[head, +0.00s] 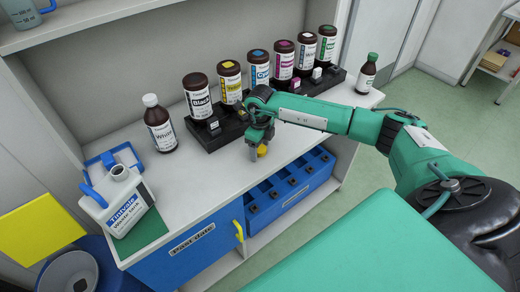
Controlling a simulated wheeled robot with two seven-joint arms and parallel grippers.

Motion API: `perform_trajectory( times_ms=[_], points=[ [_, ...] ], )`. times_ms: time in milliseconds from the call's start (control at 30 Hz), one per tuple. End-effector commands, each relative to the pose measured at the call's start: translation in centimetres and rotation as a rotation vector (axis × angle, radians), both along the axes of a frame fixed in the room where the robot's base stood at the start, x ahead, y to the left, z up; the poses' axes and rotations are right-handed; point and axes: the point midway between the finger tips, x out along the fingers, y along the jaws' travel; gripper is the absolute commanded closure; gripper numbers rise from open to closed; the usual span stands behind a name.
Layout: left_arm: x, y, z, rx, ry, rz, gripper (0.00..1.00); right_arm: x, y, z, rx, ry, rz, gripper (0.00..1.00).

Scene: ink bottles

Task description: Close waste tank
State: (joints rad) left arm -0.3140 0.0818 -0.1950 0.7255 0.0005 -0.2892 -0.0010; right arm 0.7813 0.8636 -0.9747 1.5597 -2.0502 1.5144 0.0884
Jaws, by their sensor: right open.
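The waste tank (119,205) is a white jug with a blue handle and a Tintvale label, standing upright at the left end of the counter. Its round neck (119,171) shows no cap on it. My right gripper (256,148) points down over the middle of the counter, in front of the bottle rack and well to the right of the tank. It is open. My left gripper is not in view.
A black rack (228,132) holds several brown ink bottles along the back. A white-capped bottle (159,124) and a green-capped bottle (367,74) stand at its ends. A blue tray (110,158) lies behind the tank. The counter (195,185) between tank and gripper is clear.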

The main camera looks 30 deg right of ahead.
Motion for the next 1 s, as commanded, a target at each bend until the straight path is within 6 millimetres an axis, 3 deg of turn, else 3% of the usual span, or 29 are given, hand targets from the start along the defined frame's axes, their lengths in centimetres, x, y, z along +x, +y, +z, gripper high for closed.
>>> perform_trajectory(
  times_ms=[33,267,300,567,767,1000],
  points=[
    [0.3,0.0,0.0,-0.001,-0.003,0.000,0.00,0.0,0.0,0.0,0.000,0.000,0.000,0.34],
    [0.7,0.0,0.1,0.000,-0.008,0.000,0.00,0.0,0.0,0.0,0.000,0.000,0.000,0.80],
    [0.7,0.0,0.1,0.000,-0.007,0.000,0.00,0.0,0.0,0.0,0.000,0.000,0.000,0.81],
    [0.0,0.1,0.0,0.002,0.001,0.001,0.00,0.0,0.0,0.1,0.000,0.000,-0.001,0.81],
    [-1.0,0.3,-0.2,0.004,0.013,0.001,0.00,0.1,-0.1,1.2,0.000,-0.004,-0.002,0.81],
    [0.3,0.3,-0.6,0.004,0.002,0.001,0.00,0.1,-0.1,5.7,0.000,-0.007,0.000,0.81]
  ],
)
